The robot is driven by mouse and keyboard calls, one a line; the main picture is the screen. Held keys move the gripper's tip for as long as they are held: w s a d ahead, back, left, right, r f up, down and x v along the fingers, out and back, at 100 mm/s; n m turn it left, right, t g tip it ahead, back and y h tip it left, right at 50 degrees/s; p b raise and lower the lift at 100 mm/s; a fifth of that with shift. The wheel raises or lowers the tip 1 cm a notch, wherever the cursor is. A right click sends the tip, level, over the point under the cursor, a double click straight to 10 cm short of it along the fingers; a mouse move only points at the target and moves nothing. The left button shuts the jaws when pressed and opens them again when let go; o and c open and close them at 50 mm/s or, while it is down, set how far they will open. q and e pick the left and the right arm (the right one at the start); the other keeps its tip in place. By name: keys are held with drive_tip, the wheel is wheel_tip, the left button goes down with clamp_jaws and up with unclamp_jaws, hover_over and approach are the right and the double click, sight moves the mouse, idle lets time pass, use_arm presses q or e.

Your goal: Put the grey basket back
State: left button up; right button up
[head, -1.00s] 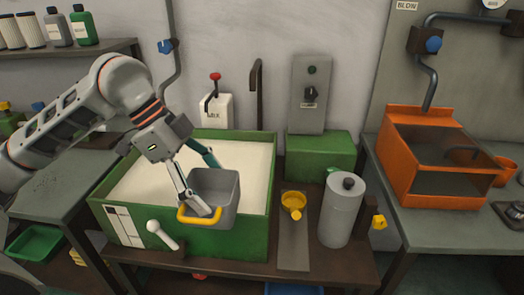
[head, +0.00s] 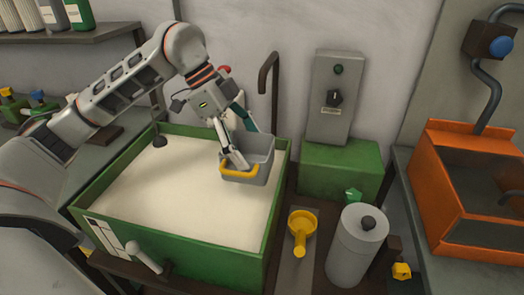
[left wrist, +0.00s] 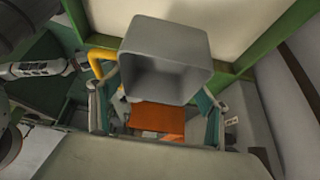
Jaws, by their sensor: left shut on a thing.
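The grey basket (head: 264,160) has a yellow handle (head: 240,171) along its front rim. It is over the right side of the green tank (head: 214,264), toward the back, and covers part of that rim. I cannot tell whether it touches the rim. My left gripper (head: 243,148) is shut on the basket, with one finger pale and the other teal. In the left wrist view the basket (left wrist: 166,70) shows its empty inside, with the yellow handle at its left. My right gripper is not in view.
Pale material (head: 190,190) fills the tank. A dark bent pipe (head: 271,90) rises behind, beside a grey switch box (head: 336,95). An orange box (head: 450,190) is at the right.

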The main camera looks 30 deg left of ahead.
use_arm(q)
drive_tip(key=w+a, duration=0.3)
drive_tip(key=w, duration=1)
drive_tip(key=shift+a+f, duration=0.15)
drive_tip(key=shift+f, duration=5.45)
drive_tip(key=shift+w+a+f, duration=0.1)
drive_tip(key=shift+w+f, duration=0.1)
drive_tip(key=shift+w, duration=0.1)
drive_tip(key=shift+f, duration=0.1)
drive_tip(key=o, duration=0.9)
drive_tip(key=shift+o, duration=0.2)
drive_tip(key=v, duration=1.2)
